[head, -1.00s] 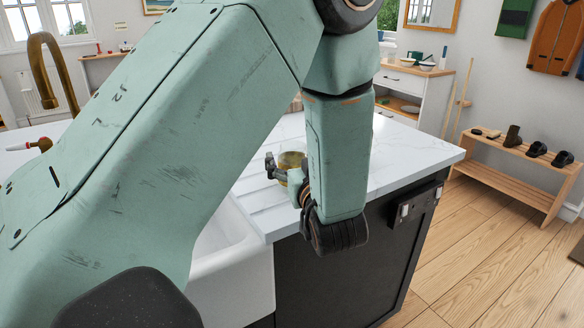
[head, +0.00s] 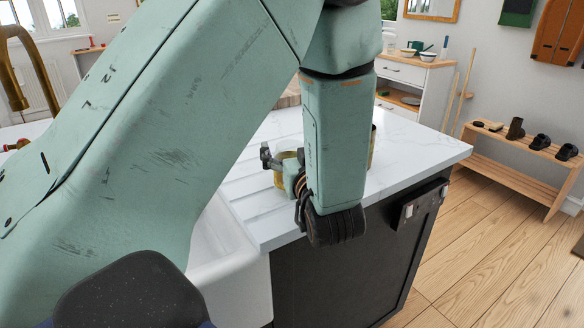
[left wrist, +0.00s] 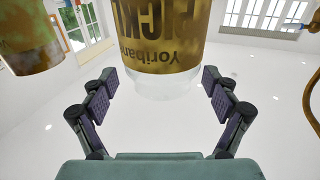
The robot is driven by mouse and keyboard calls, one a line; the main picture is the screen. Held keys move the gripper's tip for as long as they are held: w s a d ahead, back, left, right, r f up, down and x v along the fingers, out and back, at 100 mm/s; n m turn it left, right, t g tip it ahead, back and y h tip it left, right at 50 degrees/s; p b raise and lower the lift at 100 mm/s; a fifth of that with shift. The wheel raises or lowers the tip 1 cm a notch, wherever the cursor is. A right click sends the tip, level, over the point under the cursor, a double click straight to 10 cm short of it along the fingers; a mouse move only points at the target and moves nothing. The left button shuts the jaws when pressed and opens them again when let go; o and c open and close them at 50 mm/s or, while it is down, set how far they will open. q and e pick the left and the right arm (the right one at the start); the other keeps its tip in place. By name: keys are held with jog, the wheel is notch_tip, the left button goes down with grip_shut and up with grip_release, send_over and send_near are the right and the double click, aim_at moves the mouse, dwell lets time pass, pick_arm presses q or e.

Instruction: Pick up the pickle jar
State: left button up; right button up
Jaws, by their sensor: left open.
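The pickle jar (left wrist: 165,40) has a gold label and shows upside down in the left wrist view, straight ahead between my open fingers. Its far end is cut off by the frame. In the head view the jar (head: 281,181) stands on the white marble counter, mostly hidden behind my left gripper. My left gripper (left wrist: 160,82) is open, with one finger on each side of the jar's line. No finger visibly grips it. In the head view the left gripper (head: 283,172) is at the jar, partly hidden by my forearm. My right gripper is not in view.
A second jar (left wrist: 30,40) stands beside the first, at the left in the left wrist view; its edge (head: 373,146) shows behind my forearm. A white sink (head: 215,245) and brass tap (head: 25,70) lie left. The counter (head: 425,150) is clear at right.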

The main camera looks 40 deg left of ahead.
pick_arm(q)
jog(key=shift+s+a+r, duration=0.1)
jog(key=shift+s, duration=0.1)
jog(key=shift+a, duration=0.25)
jog(key=shift+w+a+f, duration=0.1)
jog(key=shift+w+f, duration=0.2)
jog(key=shift+w, duration=0.05)
jog(key=shift+s+d+r, duration=0.15)
jog(key=shift+d+r, duration=0.05)
jog(key=shift+d, duration=0.1)
jog(key=c, duration=0.5)
jog(key=shift+a+f, duration=0.1)
jog(key=shift+a, duration=0.1)
jog(key=c, duration=1.3)
